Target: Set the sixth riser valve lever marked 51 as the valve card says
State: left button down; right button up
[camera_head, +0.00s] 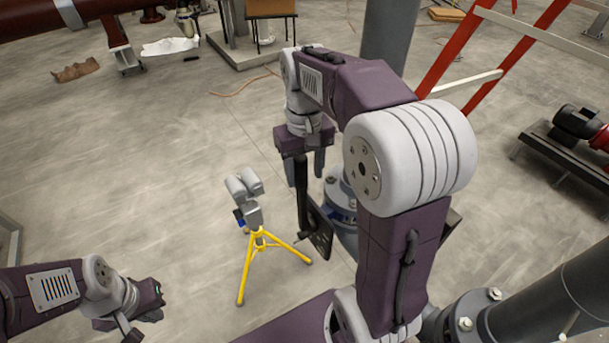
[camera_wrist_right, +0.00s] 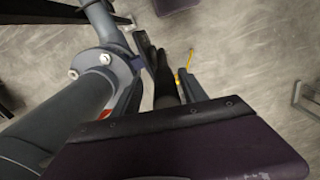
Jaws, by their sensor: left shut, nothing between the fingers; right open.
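My right gripper (camera_head: 305,168) is open, pointing down, in the middle of the head view. A long dark bar (camera_head: 302,192), which looks like a valve lever, stands between its fingers. It also shows between the fingers in the right wrist view (camera_wrist_right: 163,82), beside a flanged grey pipe. I cannot tell whether either finger touches it. No number 51 is readable. A dark plate (camera_head: 319,228) sits at the bar's lower end. My left gripper (camera_head: 128,328) is shut and empty at the lower left, far from the bar. No readable valve card is in view.
A yellow tripod with a grey head (camera_head: 259,240) stands left of the bar. A blue-grey flange (camera_head: 340,195) is close behind my right arm. A large grey pipe (camera_head: 560,290) is at the lower right. Red frame legs (camera_head: 455,60) stand behind.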

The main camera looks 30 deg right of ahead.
jog(key=shift+w+f, duration=0.15)
jog(key=shift+f, duration=0.5)
jog(key=shift+a+f, duration=0.15)
jog(key=shift+f, duration=0.15)
jog(key=shift+s+a, duration=0.25)
jog(key=shift+s, duration=0.05)
jog(key=shift+d, duration=0.15)
jog(key=c, duration=0.9)
grip_shut()
jog(key=shift+w, duration=0.1)
